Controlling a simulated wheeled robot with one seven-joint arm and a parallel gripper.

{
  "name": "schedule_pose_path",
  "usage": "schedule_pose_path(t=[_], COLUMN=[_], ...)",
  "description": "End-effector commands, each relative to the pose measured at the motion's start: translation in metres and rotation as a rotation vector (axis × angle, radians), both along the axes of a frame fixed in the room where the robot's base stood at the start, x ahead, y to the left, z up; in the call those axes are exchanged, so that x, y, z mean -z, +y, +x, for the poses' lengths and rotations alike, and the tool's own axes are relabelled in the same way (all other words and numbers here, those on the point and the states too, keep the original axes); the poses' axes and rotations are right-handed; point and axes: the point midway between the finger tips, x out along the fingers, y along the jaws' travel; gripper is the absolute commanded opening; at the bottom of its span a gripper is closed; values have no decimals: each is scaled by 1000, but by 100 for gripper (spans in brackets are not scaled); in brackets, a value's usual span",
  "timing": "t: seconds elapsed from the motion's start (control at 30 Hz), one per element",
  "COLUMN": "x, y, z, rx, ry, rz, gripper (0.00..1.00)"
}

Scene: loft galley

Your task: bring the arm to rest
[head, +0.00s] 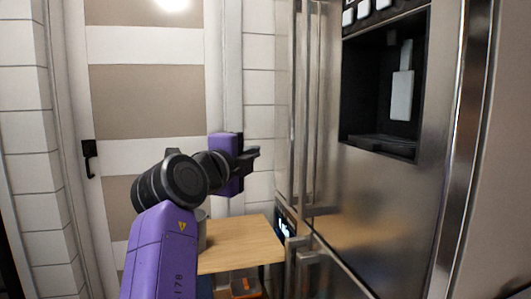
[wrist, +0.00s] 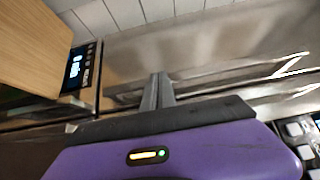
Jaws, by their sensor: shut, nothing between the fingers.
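My arm (head: 165,235), purple with black joints, reaches up and forward from the bottom of the head view. My gripper (head: 253,157) is at its end, in front of the white tiled wall and left of the fridge. In the wrist view the grey fingers of my gripper (wrist: 157,90) are together, with nothing between them. The gripper is raised above the wooden tabletop (head: 240,243) and touches nothing that I can see.
A steel fridge (head: 380,205) with long vertical handles (head: 303,100) and a dispenser recess (head: 385,95) stands close on the right. A panelled door (head: 145,88) with a black handle (head: 90,157) is behind on the left. An orange item (head: 243,286) lies below the tabletop.

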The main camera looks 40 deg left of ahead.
Motion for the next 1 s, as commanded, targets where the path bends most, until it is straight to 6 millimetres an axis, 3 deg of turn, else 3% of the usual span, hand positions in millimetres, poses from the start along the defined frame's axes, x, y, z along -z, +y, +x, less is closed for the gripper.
schedule_pose_path(t=[0.1, 0.3, 0.77, 0.87, 1.0], x=[0, 0, -1, -8, -42], y=[11, 21, 24, 30, 35], z=[-19, -37, -41, -44, -56], rx=[-2, -1, -4, -32, -87], ry=[0, 1, -30, -93, -233], rz=[-1, -1, -55, -134, -216], gripper=[0, 0, 0, 0, 0])
